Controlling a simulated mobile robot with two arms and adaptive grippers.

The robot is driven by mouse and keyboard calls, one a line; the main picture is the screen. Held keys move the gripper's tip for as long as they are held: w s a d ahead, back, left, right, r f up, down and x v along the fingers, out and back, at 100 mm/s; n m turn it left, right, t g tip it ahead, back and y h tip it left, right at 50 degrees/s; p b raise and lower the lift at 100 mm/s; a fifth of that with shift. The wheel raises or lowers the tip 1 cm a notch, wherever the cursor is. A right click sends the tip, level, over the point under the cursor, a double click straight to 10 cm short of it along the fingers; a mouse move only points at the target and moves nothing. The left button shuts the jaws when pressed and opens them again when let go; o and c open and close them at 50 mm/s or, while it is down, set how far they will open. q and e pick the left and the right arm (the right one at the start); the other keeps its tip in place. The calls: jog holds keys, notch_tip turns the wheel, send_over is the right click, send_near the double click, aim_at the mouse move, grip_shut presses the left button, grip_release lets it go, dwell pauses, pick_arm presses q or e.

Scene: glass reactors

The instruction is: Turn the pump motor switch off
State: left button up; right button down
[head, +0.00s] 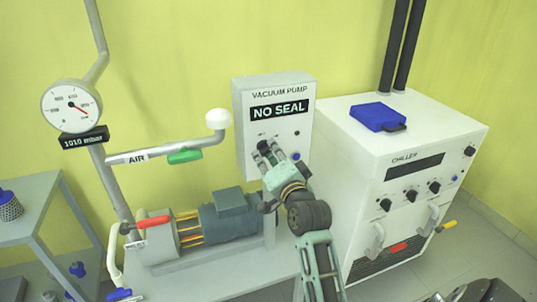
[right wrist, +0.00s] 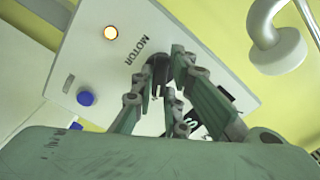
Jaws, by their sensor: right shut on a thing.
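My right gripper (head: 266,150) reaches up to the box's lower left front. In the right wrist view, my right gripper (right wrist: 167,80) is shut on the black motor switch (right wrist: 158,68), beside the label "MOTOR". The fingers partly cover the switch, so its exact setting is hard to read. My left gripper is not in view.
A white chiller (head: 420,170) with knobs and handles stands right of my right arm. The pump motor (head: 230,222) lies below the box. A pipe with a green handle (head: 185,156) and a pressure gauge (head: 71,105) are at left.

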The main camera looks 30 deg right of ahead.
jog(key=n+p, duration=0.2)
jog(key=n, duration=0.1)
jog(key=shift+r+p, duration=0.15)
jog(key=shift+p, duration=0.25)
jog(key=n+p, duration=0.2)
jog(key=n, duration=0.1)
jog(key=n+p, duration=0.2)
jog(key=n, duration=0.1)
jog(key=shift+n+p, duration=0.45)
jog(key=shift+n, duration=0.85)
jog(key=shift+f, duration=0.2)
jog(key=c, duration=1.7)
grip_release()
jog(key=shift+c, duration=0.2)
jog(key=shift+s, duration=0.1)
